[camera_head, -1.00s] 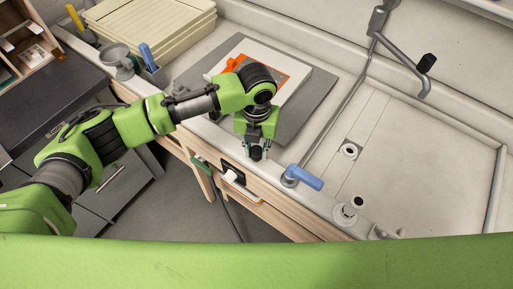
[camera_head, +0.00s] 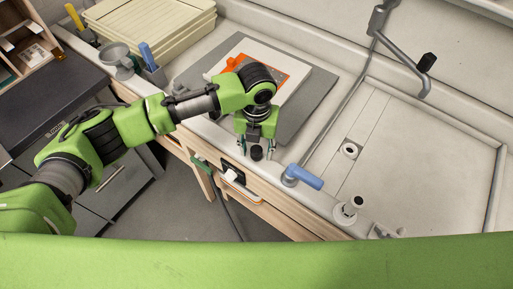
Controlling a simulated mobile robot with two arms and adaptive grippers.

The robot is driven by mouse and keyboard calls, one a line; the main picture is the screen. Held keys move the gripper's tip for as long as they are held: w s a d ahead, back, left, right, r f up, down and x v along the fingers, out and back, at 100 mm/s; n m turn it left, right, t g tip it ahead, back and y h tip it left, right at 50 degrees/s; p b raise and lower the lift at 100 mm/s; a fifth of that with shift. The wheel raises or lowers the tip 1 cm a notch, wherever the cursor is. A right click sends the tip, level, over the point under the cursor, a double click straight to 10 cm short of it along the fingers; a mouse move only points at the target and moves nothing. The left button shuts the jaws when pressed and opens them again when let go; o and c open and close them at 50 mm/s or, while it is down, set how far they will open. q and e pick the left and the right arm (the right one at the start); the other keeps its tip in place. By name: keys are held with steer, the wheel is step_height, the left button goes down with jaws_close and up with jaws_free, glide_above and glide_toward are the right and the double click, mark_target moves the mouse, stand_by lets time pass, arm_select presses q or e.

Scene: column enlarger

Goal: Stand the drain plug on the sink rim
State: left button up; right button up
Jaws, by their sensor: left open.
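A small dark round piece, which looks like the drain plug (camera_head: 256,153), is at the front sink rim (camera_head: 327,206), on the left part of the bench. It appears upright; its underside and its contact with the rim are hard to make out. My left gripper (camera_head: 256,150) points down over it, open, with one finger on each side of the plug and small gaps between. The open drain hole (camera_head: 350,150) shows in the sink floor to the right. My right gripper is out of view.
A blue-handled tap (camera_head: 304,177) stands close right of the gripper. A pale upright fitting (camera_head: 350,207) is farther right on the rim. An orange-and-white easel (camera_head: 276,68) lies on a grey board behind the gripper. Stacked cream trays (camera_head: 150,25) stand at back left.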

arm_select(q)
steer(key=shift+r, duration=0.15)
steer(key=shift+r+p, duration=3.7)
steer(key=shift+r, duration=0.2)
step_height(320, 180, up, 12)
